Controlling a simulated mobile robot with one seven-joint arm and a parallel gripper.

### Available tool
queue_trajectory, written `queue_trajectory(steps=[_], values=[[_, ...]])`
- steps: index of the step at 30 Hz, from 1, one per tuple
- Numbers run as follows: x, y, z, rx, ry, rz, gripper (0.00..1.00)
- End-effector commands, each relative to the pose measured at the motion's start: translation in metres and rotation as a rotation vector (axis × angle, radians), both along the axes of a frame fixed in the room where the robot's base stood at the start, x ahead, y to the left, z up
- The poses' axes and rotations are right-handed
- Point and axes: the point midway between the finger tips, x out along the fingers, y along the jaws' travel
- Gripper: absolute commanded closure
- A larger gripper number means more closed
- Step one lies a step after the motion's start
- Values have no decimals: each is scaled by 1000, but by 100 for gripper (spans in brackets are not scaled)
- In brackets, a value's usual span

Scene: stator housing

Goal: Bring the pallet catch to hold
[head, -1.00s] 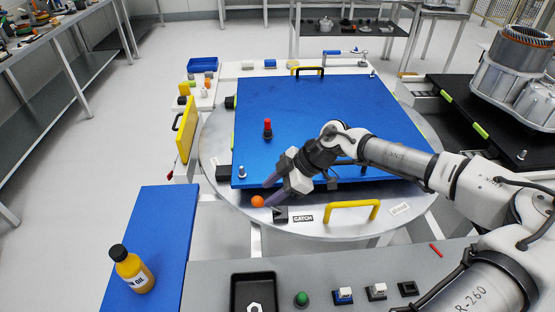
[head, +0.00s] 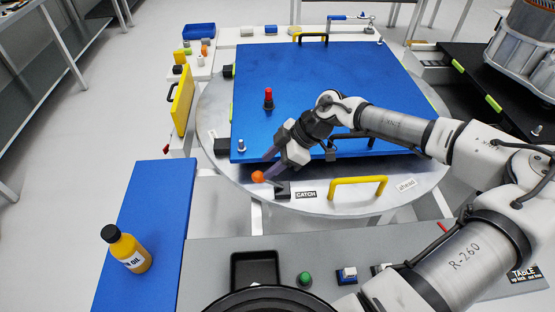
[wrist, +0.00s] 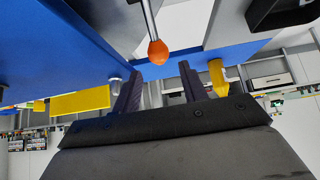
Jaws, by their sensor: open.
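The catch lever's orange ball knob (head: 258,177) stands at the front left of the round metal table, beside a black block (head: 282,190) and the CATCH label (head: 306,195). In the wrist view the knob (wrist: 157,53) sits on a thin metal rod. My gripper (head: 269,161) is just behind the knob in the head view. In the wrist view my gripper (wrist: 160,78) is open and its two dark fingers hold nothing. The knob shows beyond the fingertips, between their lines; I cannot tell whether either finger touches it. The blue pallet (head: 310,90) lies on the table.
A yellow handle (head: 358,181) stands right of the label. A red-topped black pin (head: 268,98) stands on the pallet. A grey console (head: 215,260) with a black tray and green button (head: 304,279) is in front. An oil bottle (head: 127,250) stands on a blue surface at left.

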Motion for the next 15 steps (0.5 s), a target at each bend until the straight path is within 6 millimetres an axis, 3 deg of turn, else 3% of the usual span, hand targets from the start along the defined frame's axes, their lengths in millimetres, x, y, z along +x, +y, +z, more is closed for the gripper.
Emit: queue_trajectory(steps=[15], values=[[0,27,-35,1,0,1,57]])
